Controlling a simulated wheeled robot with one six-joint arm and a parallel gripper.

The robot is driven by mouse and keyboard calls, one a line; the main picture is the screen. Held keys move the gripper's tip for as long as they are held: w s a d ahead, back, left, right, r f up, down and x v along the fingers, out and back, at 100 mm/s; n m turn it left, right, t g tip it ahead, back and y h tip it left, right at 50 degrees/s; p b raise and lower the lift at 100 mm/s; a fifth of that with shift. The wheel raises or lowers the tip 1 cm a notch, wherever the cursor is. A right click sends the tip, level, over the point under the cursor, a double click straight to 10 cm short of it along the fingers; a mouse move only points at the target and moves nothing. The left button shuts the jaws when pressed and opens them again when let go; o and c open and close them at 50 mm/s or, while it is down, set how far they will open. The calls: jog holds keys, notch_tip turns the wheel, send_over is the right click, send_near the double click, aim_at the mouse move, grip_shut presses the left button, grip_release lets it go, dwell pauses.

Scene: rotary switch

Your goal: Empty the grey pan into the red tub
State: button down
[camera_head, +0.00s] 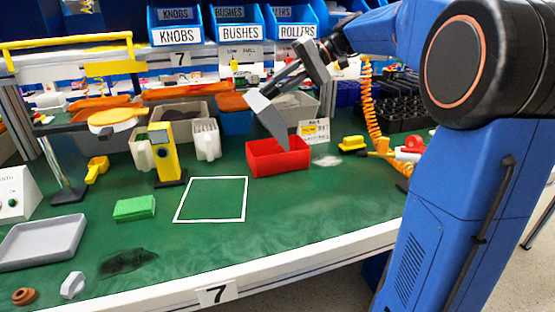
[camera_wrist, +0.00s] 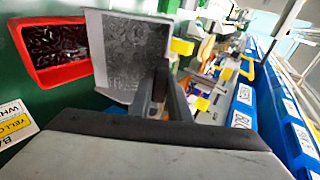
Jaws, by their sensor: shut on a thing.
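The grey pan (camera_head: 268,116) is held by my gripper (camera_head: 286,78) and tilted steeply, its lower end down at the red tub (camera_head: 278,160). My gripper is shut on the pan's handle end, above and behind the tub. In the wrist view, the fingers (camera_wrist: 163,95) hold the grey pan (camera_wrist: 125,55), whose visible face looks bare. The red tub (camera_wrist: 45,75) beside it holds many small dark pieces (camera_wrist: 55,38). Whether the pan touches the tub's rim I cannot tell.
A yellow stand (camera_head: 165,155), a green block (camera_head: 134,208) and a grey tray (camera_head: 40,242) are to the left. A white outlined square (camera_head: 212,200) on the green mat is empty. Orange coiled cord (camera_head: 372,110) hangs at the right.

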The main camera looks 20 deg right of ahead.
jog(key=shift+d+y, duration=0.4)
jog(key=shift+d, duration=0.2)
dwell(0.4)
jog(key=shift+a+f+h, duration=0.15)
jog(key=shift+a+h, duration=1.15)
jog(key=shift+a, duration=0.65)
jog(key=a+f+h, duration=0.3)
jog(key=a+h, duration=0.1)
jog(key=a, duration=0.2)
jog(key=shift+n+h, duration=0.3)
jog(key=shift+h, duration=0.1)
jog(key=shift+s, duration=0.1)
